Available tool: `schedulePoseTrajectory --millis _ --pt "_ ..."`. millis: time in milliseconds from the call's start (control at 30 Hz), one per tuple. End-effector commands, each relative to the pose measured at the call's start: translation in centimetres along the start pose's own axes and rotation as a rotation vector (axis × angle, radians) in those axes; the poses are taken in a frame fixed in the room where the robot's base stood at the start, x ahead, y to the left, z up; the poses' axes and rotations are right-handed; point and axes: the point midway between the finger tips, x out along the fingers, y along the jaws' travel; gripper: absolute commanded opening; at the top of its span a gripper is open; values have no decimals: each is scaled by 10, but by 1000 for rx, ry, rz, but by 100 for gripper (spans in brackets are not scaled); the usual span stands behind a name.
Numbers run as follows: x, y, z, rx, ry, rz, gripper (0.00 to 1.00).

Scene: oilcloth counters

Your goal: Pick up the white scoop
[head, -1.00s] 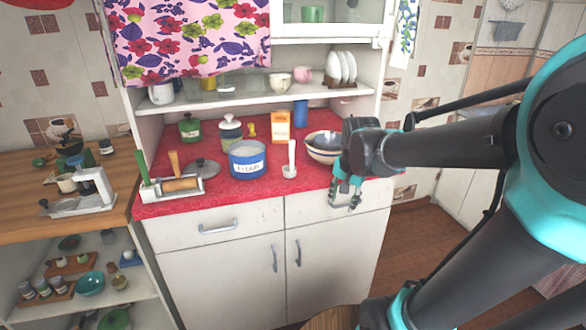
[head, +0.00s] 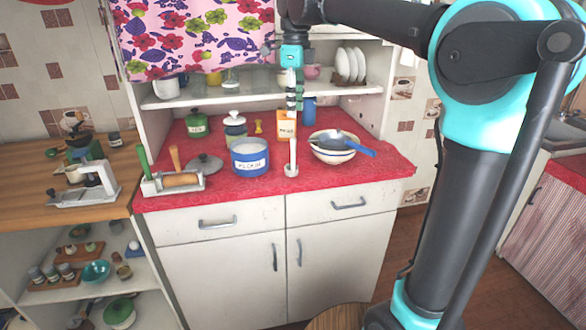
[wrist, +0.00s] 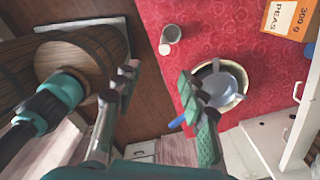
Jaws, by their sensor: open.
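A white upright piece with a slim stem and a round foot (head: 291,160), which looks like the white scoop, stands on the red counter between the flour pot and the bowl. In the wrist view its pale round shape (wrist: 171,36) shows beyond the fingers. My gripper (head: 294,93) hangs above and behind it in the head picture, apart from it. In the wrist view my gripper (wrist: 158,77) is open, with its green-padded fingers wide apart and nothing between them.
A bowl (head: 334,155) holding a blue-handled grey utensil (head: 358,147) stands right of the white piece. A blue flour pot (head: 250,160) stands to its left. A peas box (head: 286,124) and blue cup (head: 309,110) are behind. The shelf (head: 215,98) overhangs the back. The front counter strip is clear.

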Motion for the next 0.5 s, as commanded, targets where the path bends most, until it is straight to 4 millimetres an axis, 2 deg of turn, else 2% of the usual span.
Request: schedulePoseTrajectory --millis 300,500 --pt "64 0 0 -2 -1 -1 42" --pt "96 -1 0 -2 -1 -1 42"
